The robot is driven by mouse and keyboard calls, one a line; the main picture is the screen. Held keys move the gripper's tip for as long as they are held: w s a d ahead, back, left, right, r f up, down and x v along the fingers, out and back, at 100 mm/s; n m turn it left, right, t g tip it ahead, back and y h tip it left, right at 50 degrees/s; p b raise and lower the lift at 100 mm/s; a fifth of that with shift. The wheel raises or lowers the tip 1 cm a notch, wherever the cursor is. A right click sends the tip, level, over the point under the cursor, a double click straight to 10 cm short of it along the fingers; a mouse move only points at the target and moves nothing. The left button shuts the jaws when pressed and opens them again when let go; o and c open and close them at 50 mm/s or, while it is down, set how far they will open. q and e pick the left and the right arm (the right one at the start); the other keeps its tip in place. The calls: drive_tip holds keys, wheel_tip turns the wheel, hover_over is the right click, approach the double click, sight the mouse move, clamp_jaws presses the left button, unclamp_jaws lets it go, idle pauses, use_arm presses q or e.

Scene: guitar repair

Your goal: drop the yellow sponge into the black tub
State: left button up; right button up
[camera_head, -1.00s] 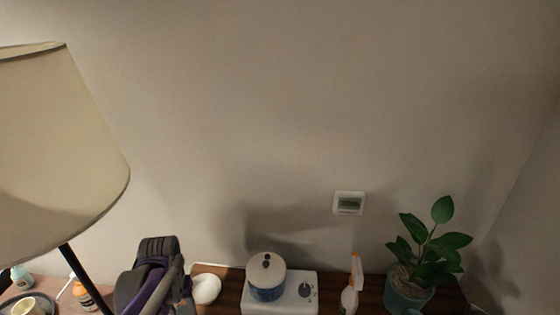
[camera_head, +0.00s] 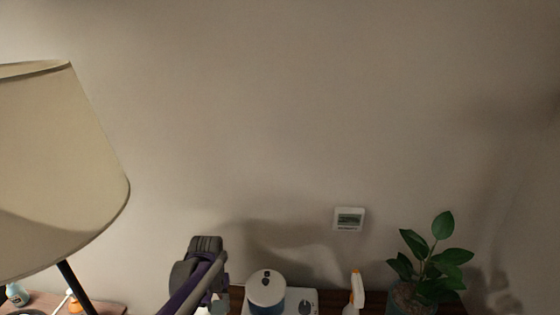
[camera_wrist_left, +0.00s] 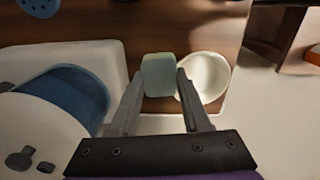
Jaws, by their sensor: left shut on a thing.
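My left gripper (camera_wrist_left: 161,74) is shut on a small pale green block (camera_wrist_left: 158,73) in the left wrist view. The block sits between the fingertips; no yellow face shows, so I cannot tell whether it is the sponge. Behind it lies a brown wooden surface, with a white round bowl (camera_wrist_left: 216,78) just right of the fingers. In the head view, my left arm comes up at the bottom edge and its fingers are mostly cut off. I cannot make out a black tub in either view. My right gripper is not in view.
A blue pot with a white lid (camera_head: 266,287) stands on a white unit with a dial (camera_head: 306,307). Right of it are an orange-and-white spray bottle (camera_head: 355,291) and a potted plant (camera_head: 434,262). A lampshade (camera_head: 60,170) stands at the left.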

use_arm(q)
drive_tip(key=shift+s, duration=0.1)
drive_tip(key=shift+s+r, duration=0.25)
drive_tip(key=shift+r, duration=0.15)
drive_tip(key=s+d+r+p, duration=0.2)
drive_tip(key=s+r+p, duration=0.1)
drive_tip(key=s+r, duration=0.7)
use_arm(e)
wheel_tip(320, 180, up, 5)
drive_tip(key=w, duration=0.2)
use_arm(q)
wheel_tip(320, 180, down, 7)
drive_tip(key=s+b, duration=0.2)
drive_tip(key=shift+f+b, duration=0.2)
drive_tip(key=shift+b, duration=0.15)
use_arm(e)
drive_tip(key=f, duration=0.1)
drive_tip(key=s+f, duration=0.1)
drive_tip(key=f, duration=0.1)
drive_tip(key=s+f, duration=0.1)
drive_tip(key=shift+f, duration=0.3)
use_arm(q)
drive_tip(key=shift+a, duration=0.1)
drive_tip(key=o, duration=1.3)
